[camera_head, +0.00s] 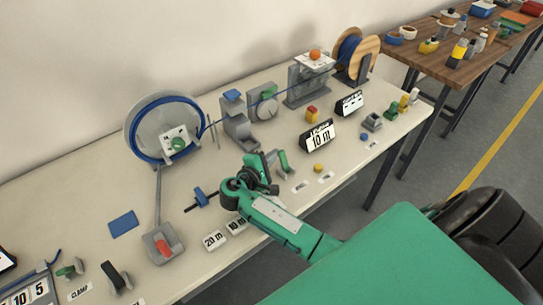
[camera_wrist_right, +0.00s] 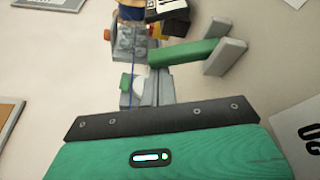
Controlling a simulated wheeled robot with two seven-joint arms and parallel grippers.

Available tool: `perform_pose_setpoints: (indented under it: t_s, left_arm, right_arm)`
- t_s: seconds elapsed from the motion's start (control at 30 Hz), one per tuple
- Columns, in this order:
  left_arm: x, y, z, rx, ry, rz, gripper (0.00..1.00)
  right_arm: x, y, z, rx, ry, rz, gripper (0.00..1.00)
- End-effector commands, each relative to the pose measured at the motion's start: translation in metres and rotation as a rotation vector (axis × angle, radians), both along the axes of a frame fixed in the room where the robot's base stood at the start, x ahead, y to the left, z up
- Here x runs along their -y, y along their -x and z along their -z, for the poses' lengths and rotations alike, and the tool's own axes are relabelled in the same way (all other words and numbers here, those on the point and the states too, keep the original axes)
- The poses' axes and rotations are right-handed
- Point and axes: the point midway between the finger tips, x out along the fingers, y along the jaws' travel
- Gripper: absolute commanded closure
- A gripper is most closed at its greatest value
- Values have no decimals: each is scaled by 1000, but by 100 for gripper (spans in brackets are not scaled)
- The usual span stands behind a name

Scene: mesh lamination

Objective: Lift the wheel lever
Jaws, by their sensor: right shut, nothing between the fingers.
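A green lever arm (camera_head: 284,160) with grey end pieces stands on the bench in the head view, just right of my right gripper (camera_head: 267,180). In the right wrist view the green bar (camera_wrist_right: 185,52) lies across the upper middle, clear of the gripper's dark front edge. My right gripper is shut and empty. Its fingertips do not show clearly. A grey block with a blue cable (camera_wrist_right: 130,42) is beside the green bar. The large grey wheel (camera_head: 163,110) with blue cable stands at the back left. I cannot tell for certain which lever belongs to which wheel. My left gripper is not in view.
Grey stands (camera_head: 262,102) and a wooden reel (camera_head: 362,52) line the back. Label signs (camera_head: 318,135) stand to the right of my gripper. A blue pad (camera_head: 123,223) lies at left.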

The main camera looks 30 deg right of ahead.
Motion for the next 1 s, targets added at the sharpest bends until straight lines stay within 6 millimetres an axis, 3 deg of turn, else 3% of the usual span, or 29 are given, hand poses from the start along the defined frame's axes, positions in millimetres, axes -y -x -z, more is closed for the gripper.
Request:
perform_pose_setpoints:
  t_s: [0.5, 1.0]
  left_arm:
    - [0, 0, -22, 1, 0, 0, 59]
    - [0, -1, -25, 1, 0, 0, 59]
  right_arm:
    - [2, 20, -11, -4, 0, 1, 100]
    - [2, 25, -10, -4, 0, 1, 100]
